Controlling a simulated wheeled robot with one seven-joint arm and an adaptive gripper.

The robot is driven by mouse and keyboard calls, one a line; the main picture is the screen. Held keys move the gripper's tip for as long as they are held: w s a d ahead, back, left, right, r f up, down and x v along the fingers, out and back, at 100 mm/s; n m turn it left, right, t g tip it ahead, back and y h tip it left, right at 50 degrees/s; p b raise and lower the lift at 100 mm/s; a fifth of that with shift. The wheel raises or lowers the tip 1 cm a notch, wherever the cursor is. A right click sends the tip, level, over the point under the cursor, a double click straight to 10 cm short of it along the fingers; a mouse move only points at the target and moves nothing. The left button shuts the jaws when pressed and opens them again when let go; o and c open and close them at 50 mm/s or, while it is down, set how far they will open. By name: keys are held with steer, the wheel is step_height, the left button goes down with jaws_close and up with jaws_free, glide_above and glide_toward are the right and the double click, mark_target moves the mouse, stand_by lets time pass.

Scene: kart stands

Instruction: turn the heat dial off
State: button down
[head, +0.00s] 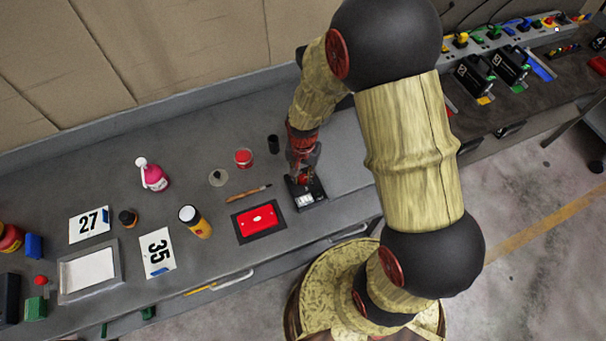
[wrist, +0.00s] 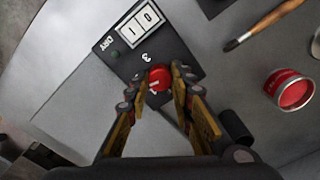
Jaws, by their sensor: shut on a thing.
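The heat dial (wrist: 159,78) is a red round knob with a pale mark, on a black box (wrist: 118,62). The box has white panels marked 0 and 1, the word DRY, a small green spot and a 3. My gripper (wrist: 163,91) is shut on the dial, with a fingertip on each side of it. In the head view the box (head: 311,200) lies on the grey counter, and my gripper (head: 304,177) comes down on it from above, hiding part of the dial.
A brush (head: 250,192), a red tin (head: 243,157), a black cylinder (head: 273,144) and a red panel on a dark mat (head: 238,236) lie close to the box. Number cards, bottles and a tray (head: 66,298) stand farther left. The counter right of the box is clear.

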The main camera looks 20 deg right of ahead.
steer(key=n, duration=0.4)
steer(key=shift+n, duration=0.3)
steer(key=n, duration=0.5)
steer(key=shift+p, duration=0.3)
steer(key=n, duration=0.5)
steer(key=shift+n, duration=0.4)
steer(key=n, duration=0.5)
steer(key=c, duration=1.5)
jaws_free()
steer(key=shift+c, duration=0.2)
